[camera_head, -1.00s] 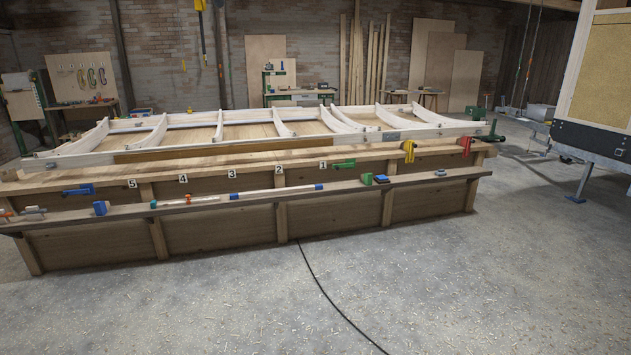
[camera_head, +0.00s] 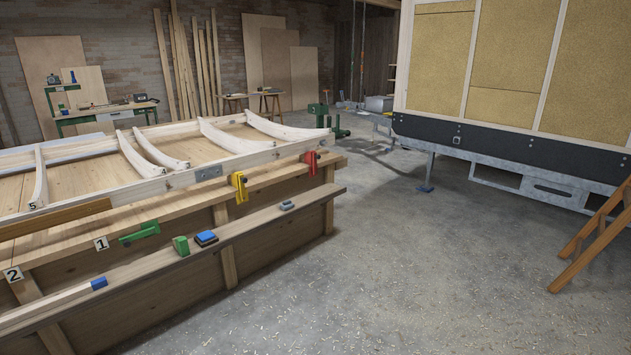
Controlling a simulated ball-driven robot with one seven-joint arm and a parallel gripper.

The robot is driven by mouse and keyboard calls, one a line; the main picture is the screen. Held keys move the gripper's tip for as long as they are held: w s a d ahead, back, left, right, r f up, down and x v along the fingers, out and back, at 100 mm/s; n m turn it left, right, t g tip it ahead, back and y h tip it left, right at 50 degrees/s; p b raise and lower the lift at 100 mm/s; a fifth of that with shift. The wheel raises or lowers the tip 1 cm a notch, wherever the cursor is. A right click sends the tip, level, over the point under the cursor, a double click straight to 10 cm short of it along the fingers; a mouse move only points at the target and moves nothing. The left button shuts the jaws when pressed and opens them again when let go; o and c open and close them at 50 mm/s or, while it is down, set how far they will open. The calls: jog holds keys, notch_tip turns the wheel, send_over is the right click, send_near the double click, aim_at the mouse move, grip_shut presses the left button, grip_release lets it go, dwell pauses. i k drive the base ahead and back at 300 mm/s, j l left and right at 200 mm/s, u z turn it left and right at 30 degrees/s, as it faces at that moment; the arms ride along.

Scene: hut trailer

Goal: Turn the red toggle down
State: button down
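A red toggle-like piece (camera_head: 311,161) is fixed at the right end of the long wooden bench, on its near upper edge. It looks upright, but it is too small to tell the exact position of its lever. A similar yellow piece (camera_head: 240,187) sits to its left on the same edge. My gripper is not in view, and nothing covers the red piece.
The bench (camera_head: 187,210) carries a pale curved-rib frame. Its lower ledge holds a green block (camera_head: 181,245) and a blue block (camera_head: 206,238). A trailer hut (camera_head: 530,139) stands at right with a wooden ladder (camera_head: 590,246). Open concrete floor (camera_head: 415,265) lies between.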

aim_at(314, 156)
jog(key=i+j+z, duration=0.2)
jog(key=i, duration=2.4)
jog(key=i+l+u, duration=0.15)
jog(key=i, duration=0.4)
jog(key=i+l+u, duration=0.15)
jog(key=i, duration=0.45)
jog(key=i+l+u, duration=0.1)
jog(key=i+l, duration=0.3)
jog(key=i, duration=0.15)
jog(key=i+l+u, duration=0.15)
jog(key=i+l, duration=0.15)
jog(key=i, duration=0.2)
jog(key=i+l+u, duration=0.4)
jog(key=i+l, duration=0.2)
jog(key=l, duration=0.25)
